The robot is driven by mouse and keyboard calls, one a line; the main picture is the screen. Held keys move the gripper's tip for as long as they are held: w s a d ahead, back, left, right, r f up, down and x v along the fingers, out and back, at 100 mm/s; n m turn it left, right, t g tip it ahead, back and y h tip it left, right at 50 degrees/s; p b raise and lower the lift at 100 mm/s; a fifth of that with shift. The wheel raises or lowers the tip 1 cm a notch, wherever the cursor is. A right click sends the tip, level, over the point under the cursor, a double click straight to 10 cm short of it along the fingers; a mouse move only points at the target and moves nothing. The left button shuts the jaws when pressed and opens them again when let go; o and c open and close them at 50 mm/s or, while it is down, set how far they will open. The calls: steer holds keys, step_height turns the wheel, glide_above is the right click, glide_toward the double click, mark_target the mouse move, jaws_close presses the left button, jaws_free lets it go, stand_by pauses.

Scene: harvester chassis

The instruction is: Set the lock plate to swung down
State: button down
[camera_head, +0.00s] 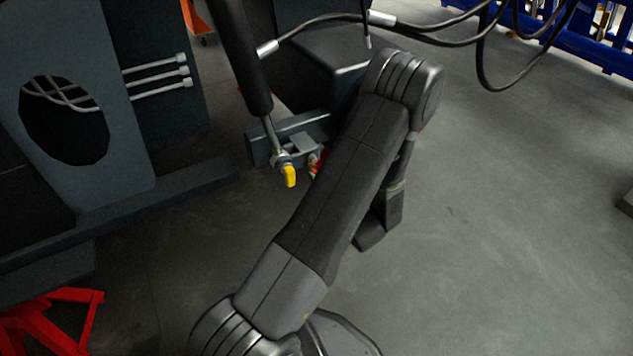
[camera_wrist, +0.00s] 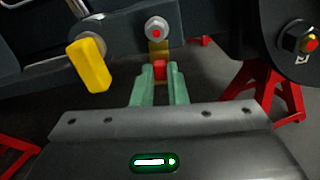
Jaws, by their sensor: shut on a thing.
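In the wrist view, a small plate with a red end (camera_wrist: 160,70) and a yellowish shank extends below a round bolt (camera_wrist: 156,31) with a red centre; it appears to be the lock plate. My gripper (camera_wrist: 160,76) has its two green fingers on either side of the red end and is shut on it. In the head view, a small red part (camera_head: 316,163) shows at the edge of my arm, which hides my gripper and most of the plate. A yellow tab (camera_wrist: 90,66) hangs left of my fingers, apart from them; the head view shows it below the cylinder rod (camera_head: 289,176).
A dark cylinder (camera_head: 243,55) rises above the bracket. Black hoses (camera_head: 480,40) loop at the upper right. Red stands (camera_wrist: 262,85) are behind my gripper, and another red stand (camera_head: 50,320) is at lower left. Open floor (camera_head: 520,220) lies to the right.

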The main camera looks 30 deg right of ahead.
steer(key=shift+n, duration=0.3)
steer(key=c, duration=1.4)
jaws_free()
steer(key=shift+d, duration=0.1)
steer(key=shift+c, duration=0.2)
steer(key=s+d+p, duration=0.1)
steer(key=s+p, duration=0.2)
steer(key=s, duration=1)
steer(key=shift+s, duration=0.4)
steer(key=w+a+b, duration=0.1)
steer(key=w+b, duration=0.2)
steer(key=w, duration=1)
steer(key=shift+w, duration=0.4)
